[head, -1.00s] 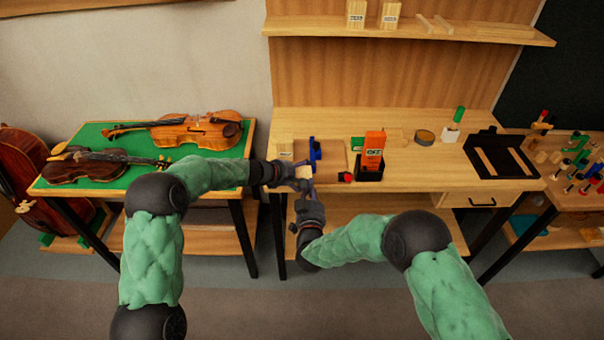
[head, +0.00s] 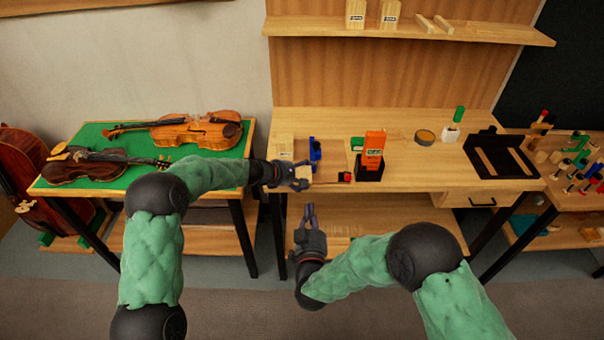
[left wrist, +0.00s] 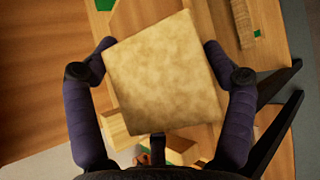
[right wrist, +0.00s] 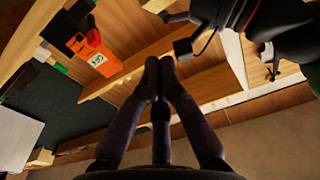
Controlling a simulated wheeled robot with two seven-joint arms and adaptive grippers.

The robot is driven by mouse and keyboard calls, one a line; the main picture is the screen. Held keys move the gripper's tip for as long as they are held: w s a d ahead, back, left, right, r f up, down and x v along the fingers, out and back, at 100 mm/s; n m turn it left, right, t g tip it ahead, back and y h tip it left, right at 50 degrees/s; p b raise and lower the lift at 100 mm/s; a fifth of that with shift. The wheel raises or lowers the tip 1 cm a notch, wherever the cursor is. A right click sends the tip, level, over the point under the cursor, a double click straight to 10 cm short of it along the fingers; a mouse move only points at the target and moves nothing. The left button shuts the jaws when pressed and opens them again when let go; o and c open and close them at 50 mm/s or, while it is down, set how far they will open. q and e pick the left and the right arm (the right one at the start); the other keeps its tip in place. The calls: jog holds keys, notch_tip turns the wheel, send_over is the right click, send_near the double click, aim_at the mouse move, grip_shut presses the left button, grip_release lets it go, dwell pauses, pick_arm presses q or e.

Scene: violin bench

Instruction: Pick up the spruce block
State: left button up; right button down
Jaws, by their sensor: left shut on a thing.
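The pale, square-faced wooden block (left wrist: 165,72), which I take to be the spruce block, is between the fingers of my left gripper (left wrist: 160,75) in the left wrist view. The fingers press it from both sides, and its face is tilted in the picture. In the head view my left gripper (head: 301,180) is at the bench's front left edge, and the block is mostly hidden there. My right gripper (head: 308,212) is lower, in front of the bench, apart from the left one. In the right wrist view its fingertips (right wrist: 158,75) meet with nothing between them.
The workbench (head: 420,178) holds an orange box (head: 373,148) in a black stand, a blue tool (head: 315,152), a round tin (head: 424,137) and a black tray (head: 500,155). Violins lie on the green table (head: 95,133) at left. Free bench top shows right of the orange box.

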pick_arm(q)
jog(key=shift+f, duration=0.15)
pick_arm(e)
jog(key=s+d+f+g+y, duration=0.1)
jog(key=s+d+f+g, duration=0.15)
jog(key=f, duration=0.45)
jog(key=s+d+f+g, duration=0.1)
jog(key=f+g, duration=0.3)
jog(key=f, duration=0.2)
jog(key=s+d+f+g+y, duration=0.1)
jog(key=s+f+g, duration=0.15)
jog(key=f, duration=0.45)
jog(key=s+d+f+m+g+y, duration=0.1)
jog(key=s+f+g, duration=0.3)
jog(key=s, duration=0.5)
jog(key=s+d+f+m+g+y, duration=0.1)
jog(key=s+f+g, duration=0.4)
jog(key=s, duration=0.5)
jog(key=shift+d, duration=0.5)
jog(key=shift+w, duration=0.1)
